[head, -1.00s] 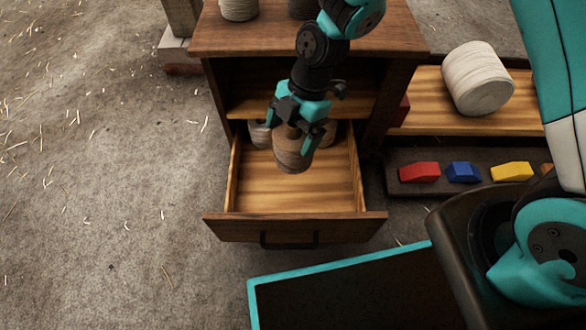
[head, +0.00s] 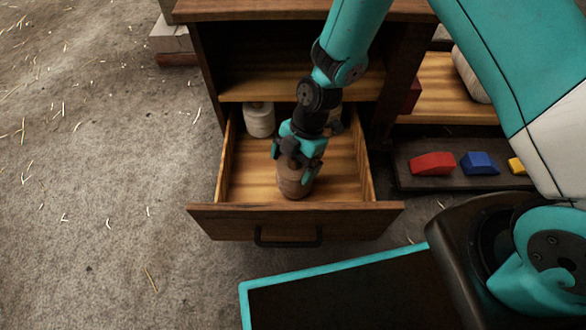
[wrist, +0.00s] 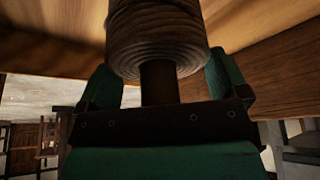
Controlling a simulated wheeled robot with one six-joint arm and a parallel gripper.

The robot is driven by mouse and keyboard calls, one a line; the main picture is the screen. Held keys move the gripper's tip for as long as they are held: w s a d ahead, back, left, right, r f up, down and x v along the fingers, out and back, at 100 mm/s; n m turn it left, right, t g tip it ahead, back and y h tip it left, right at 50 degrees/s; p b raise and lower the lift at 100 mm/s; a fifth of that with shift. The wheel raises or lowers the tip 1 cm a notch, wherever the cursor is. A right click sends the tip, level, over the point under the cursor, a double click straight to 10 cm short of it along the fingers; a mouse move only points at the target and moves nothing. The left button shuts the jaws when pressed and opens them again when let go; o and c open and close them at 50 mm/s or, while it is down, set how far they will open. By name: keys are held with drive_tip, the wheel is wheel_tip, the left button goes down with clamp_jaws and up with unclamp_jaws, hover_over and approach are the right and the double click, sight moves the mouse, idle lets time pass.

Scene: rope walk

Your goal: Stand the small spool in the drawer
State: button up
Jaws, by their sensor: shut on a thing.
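The small spool (head: 292,183), brown and wound with cord, is in my gripper (head: 293,172) inside the open drawer (head: 295,222). It looks upright, towards the front of the drawer. I cannot tell whether its base touches the drawer floor. In the wrist view the spool (wrist: 157,40) fills the top middle, with the green fingers (wrist: 160,85) on either side of it. A pale spool (head: 259,120) stands at the back left of the drawer. Another spool (head: 335,118) at the back right is partly hidden by my arm.
The cabinet (head: 300,85) rises behind the drawer. To the right, a low shelf holds a large pale spool (head: 470,75), and a dark tray (head: 410,160) holds red, blue and yellow blocks. The left of the drawer floor is bare.

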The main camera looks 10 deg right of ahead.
drive_tip(key=shift+f, duration=0.65)
drive_tip(key=shift+f, duration=0.15)
drive_tip(key=o, duration=1.1)
drive_tip(key=d+r+m+t+p, duration=0.15)
drive_tip(key=r+m+p, duration=0.25)
drive_tip(key=r, duration=1)
drive_tip(key=d+r+m+p, duration=0.2)
drive_tip(key=r+m+p, duration=0.15)
drive_tip(key=r, duration=1.05)
drive_tip(key=s+d+r+m, duration=0.1)
drive_tip(key=s+r+m, duration=0.2)
drive_tip(key=s+r, duration=0.1)
drive_tip(key=s+d+r+m, duration=0.1)
drive_tip(key=s+r+m, duration=0.3)
drive_tip(key=s, duration=0.1)
drive_tip(key=s+d+r+m+t, duration=0.1)
drive_tip(key=s+r+m, duration=0.2)
drive_tip(key=s+r, duration=0.1)
drive_tip(key=shift+s+d+r, duration=0.1)
drive_tip(key=shift+s+d, duration=0.15)
drive_tip(key=shift+s, duration=0.3)
